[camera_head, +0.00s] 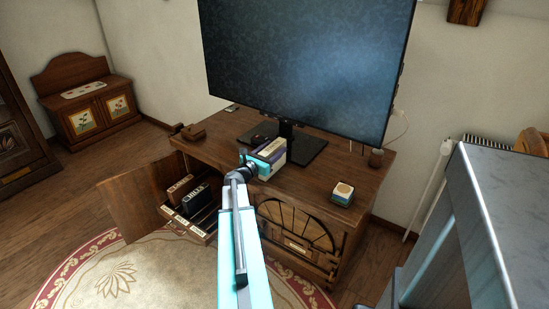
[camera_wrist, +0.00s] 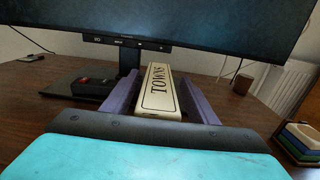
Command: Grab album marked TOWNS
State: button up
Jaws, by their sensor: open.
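The cream album marked TOWNS (camera_wrist: 158,92) stands on the desk top, its lettered spine facing up in the wrist view. In the head view the album (camera_head: 271,148) is in front of the monitor stand. My gripper (camera_wrist: 160,88) has its purple fingers apart, one on each side of the album. In the head view my gripper (camera_head: 264,158) is at the album and partly covers it. Whether either finger touches the album cannot be told. The album's lower part is hidden.
A large monitor (camera_head: 305,60) stands close behind the album. A dark and red item (camera_wrist: 94,84) lies left of it. A small box (camera_head: 342,193) sits at the desk's right. Below, an open cupboard door (camera_head: 133,204) shows several albums (camera_head: 196,199) inside.

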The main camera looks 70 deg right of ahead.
dwell(0.5)
jog(key=c, duration=1.3)
grip_shut()
jog(key=shift+r, duration=0.75)
notch_tip(320, 180, up, 2)
jog(key=shift+r, duration=0.15)
jog(key=s+a+p, duration=0.1)
jog(key=a+p, duration=0.2)
jog(key=a, duration=0.4)
jog(key=s+a+r+p, duration=0.1)
jog(key=a+p, duration=0.2)
jog(key=a, duration=0.5)
jog(key=shift+s, duration=0.25)
